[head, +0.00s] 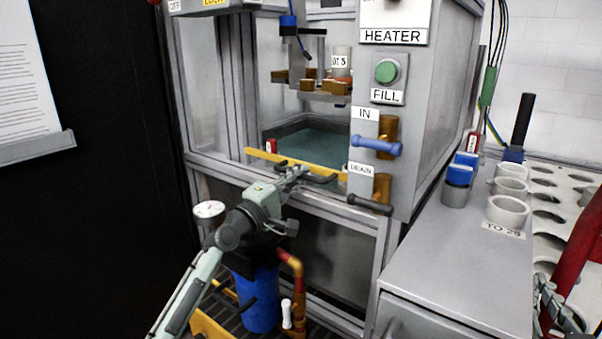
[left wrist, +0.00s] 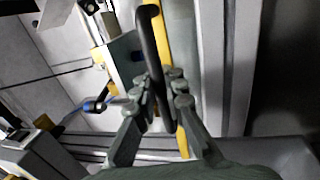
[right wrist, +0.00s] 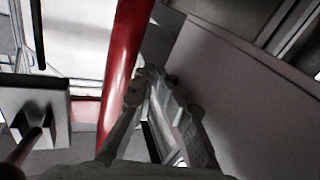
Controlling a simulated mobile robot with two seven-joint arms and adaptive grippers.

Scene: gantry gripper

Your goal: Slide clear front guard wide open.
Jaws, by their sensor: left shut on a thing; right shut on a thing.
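The front guard's yellow edge bar (head: 262,154) runs across the lower part of the machine's front opening. It also shows in the left wrist view (left wrist: 163,40). The clear panel itself is hard to make out. A dark curved handle (head: 322,179) is on the bar; its dark grip (left wrist: 149,45) passes between my left fingers. My left gripper (head: 290,176) is shut on this handle. My right gripper (head: 548,292) is at the lower right edge of the head view. In the right wrist view its fingers (right wrist: 150,78) are closed at a red bar (right wrist: 121,70), with the contact partly hidden.
The control box (head: 389,120) with a green button, a blue-handled valve (head: 376,147) and a dark-handled drain valve (head: 370,204) stands right of the opening. A blue canister (head: 258,298) and a gauge (head: 208,210) are below. A grey counter (head: 455,262) with cups is at right.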

